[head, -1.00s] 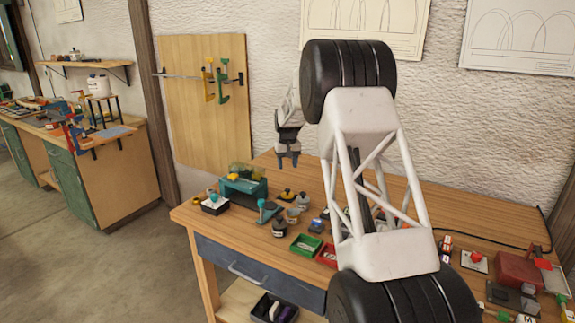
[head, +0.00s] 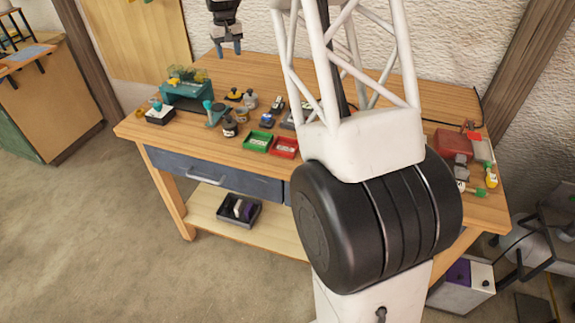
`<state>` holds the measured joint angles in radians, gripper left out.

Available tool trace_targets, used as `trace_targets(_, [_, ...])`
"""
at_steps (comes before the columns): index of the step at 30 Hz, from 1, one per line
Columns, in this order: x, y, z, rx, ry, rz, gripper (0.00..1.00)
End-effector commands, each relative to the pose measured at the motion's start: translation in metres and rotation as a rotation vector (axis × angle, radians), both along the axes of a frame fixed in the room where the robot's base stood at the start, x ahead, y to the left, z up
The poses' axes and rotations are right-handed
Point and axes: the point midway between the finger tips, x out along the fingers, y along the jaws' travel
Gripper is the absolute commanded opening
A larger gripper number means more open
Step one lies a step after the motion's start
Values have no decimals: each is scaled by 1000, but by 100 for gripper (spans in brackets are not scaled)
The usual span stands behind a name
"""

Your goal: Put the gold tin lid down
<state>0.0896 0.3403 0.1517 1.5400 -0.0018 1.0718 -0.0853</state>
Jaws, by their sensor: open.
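My gripper (head: 229,48) is at the top of the head view, above the back left of the workbench (head: 270,75). Its fingers point down and are open, with nothing visible between them. I cannot make out a gold tin lid with certainty. A small dark tin with a yellow top (head: 234,94) stands on the bench below my gripper, and small yellowish pieces lie near the bench's left end. They are too small to tell apart as lids. My own arm hides the middle right of the bench.
A teal box (head: 187,92) and a white-and-black box (head: 159,114) stand at the bench's left. A green tray (head: 258,141) and a red tray (head: 285,147) lie near the front edge. A red box (head: 453,144) is at the right. The bench's back left is mostly clear.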

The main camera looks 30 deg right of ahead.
Motion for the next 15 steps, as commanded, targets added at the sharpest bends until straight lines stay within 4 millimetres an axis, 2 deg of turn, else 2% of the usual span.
trace_targets(3, [-30,7,21,-1,-13,0,51])
trace_targets(15, [-133,26,68,-4,-46,-4,51])
